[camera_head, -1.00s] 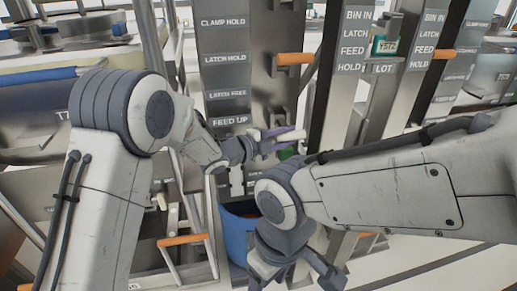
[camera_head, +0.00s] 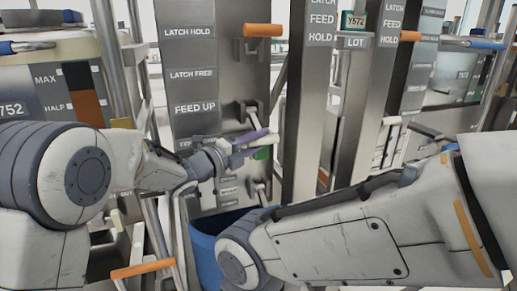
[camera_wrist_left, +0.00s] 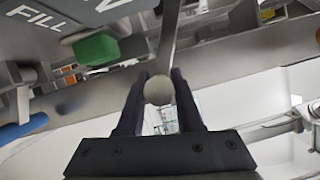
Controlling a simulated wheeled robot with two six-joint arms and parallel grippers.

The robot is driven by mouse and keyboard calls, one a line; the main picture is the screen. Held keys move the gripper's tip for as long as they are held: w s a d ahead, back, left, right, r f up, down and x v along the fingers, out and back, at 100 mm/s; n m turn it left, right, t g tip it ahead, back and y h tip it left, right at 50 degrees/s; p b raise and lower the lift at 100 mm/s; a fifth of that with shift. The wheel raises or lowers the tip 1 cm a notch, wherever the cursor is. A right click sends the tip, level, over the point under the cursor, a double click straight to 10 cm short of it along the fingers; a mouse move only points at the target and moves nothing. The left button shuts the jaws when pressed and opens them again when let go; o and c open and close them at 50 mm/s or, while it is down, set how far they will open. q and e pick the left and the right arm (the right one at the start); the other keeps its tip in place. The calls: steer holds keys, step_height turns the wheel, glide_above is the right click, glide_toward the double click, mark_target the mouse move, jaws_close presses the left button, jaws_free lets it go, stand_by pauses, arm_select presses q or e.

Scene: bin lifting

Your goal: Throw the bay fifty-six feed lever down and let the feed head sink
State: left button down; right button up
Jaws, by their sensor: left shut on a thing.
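My left gripper (camera_head: 252,141), with purple fingers, is at the grey control column (camera_head: 193,60), right of and a little below the FEED UP label (camera_head: 195,108). In the left wrist view its fingers close on both sides of a pale round lever knob (camera_wrist_left: 159,91), with a metal shaft (camera_wrist_left: 169,38) running up from it. The head view largely hides this grip. A green handle (camera_head: 262,153) sits just beside the fingertips; it also shows in the wrist view (camera_wrist_left: 96,48). My right arm crosses the lower right; its gripper is out of frame. No bay number is readable.
An orange handle (camera_head: 263,30) projects from the column above. Another orange handle (camera_head: 141,268) is low at left. A blue bin (camera_head: 204,247) stands below, partly behind my right arm. A metal post (camera_head: 311,100) and a LOT tag post (camera_head: 352,41) stand to the right.

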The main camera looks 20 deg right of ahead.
arm_select(q)
steer(key=shift+w+f, duration=0.1)
steer(key=shift+f, duration=0.1)
steer(key=c, duration=0.6)
jaws_free()
steer(key=shift+a+r, duration=0.1)
steer(key=shift+a, duration=0.05)
steer(key=p+v, duration=0.1)
steer(key=v, duration=0.9)
steer(key=shift+a, duration=0.1)
